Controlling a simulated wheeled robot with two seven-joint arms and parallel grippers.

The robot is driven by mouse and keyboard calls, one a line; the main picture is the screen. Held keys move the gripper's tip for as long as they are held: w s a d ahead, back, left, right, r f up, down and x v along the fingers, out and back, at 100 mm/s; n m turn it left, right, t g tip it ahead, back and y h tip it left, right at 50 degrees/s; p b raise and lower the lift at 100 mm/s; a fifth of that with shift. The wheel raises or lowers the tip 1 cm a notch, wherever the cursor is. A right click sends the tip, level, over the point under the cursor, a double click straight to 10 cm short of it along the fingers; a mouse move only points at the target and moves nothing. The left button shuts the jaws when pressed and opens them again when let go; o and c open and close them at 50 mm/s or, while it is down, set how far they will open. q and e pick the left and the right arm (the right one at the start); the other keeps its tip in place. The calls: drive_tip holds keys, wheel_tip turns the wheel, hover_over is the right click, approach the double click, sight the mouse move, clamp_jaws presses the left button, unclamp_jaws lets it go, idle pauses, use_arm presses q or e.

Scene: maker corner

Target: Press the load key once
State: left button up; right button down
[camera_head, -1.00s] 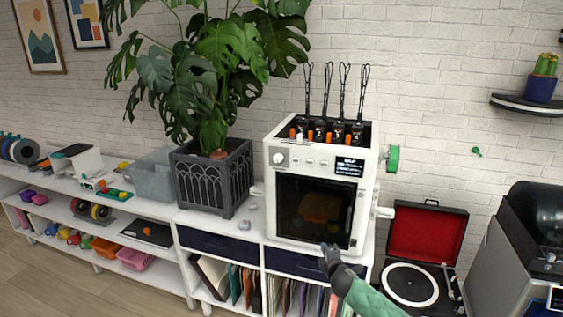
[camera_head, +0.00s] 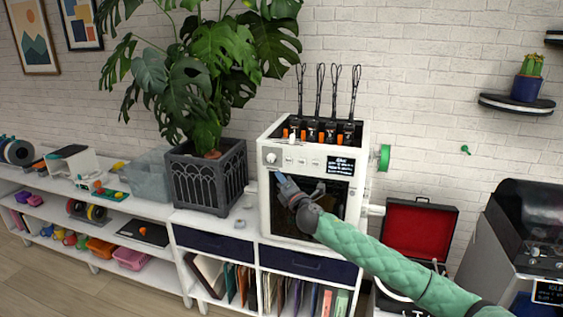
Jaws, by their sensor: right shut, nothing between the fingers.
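The white machine (camera_head: 265,205) stands on the shelf unit, with a dark front window, a knob (camera_head: 271,158) and a lit display (camera_head: 340,165) on its upper panel. A row of small keys (camera_head: 302,162) lies between knob and display; their labels are too small to read, so I cannot tell which is the load key. My right gripper (camera_head: 281,178) is shut and empty, its tips just below the key row at the top of the window. I cannot tell whether it touches the machine. My left gripper is not in view.
A dark planter (camera_head: 206,178) with a large plant stands left of the machine, its leaves near the machine's top. An open record player (camera_head: 420,232) and a grey machine (camera_head: 510,235) stand further right.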

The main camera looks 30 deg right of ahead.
sight(289, 160)
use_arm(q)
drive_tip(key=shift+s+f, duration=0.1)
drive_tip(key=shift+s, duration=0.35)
use_arm(e)
drive_tip(key=w+d+b, duration=0.1)
drive_tip(key=w+d, duration=0.1)
drive_tip(key=d, duration=0.1)
drive_tip(key=w+d, duration=0.3)
drive_tip(key=shift+w+d+b, duration=0.25)
drive_tip(key=shift+w+b, duration=0.05)
drive_tip(key=shift+b, duration=0.1)
drive_tip(key=shift+d, duration=0.1)
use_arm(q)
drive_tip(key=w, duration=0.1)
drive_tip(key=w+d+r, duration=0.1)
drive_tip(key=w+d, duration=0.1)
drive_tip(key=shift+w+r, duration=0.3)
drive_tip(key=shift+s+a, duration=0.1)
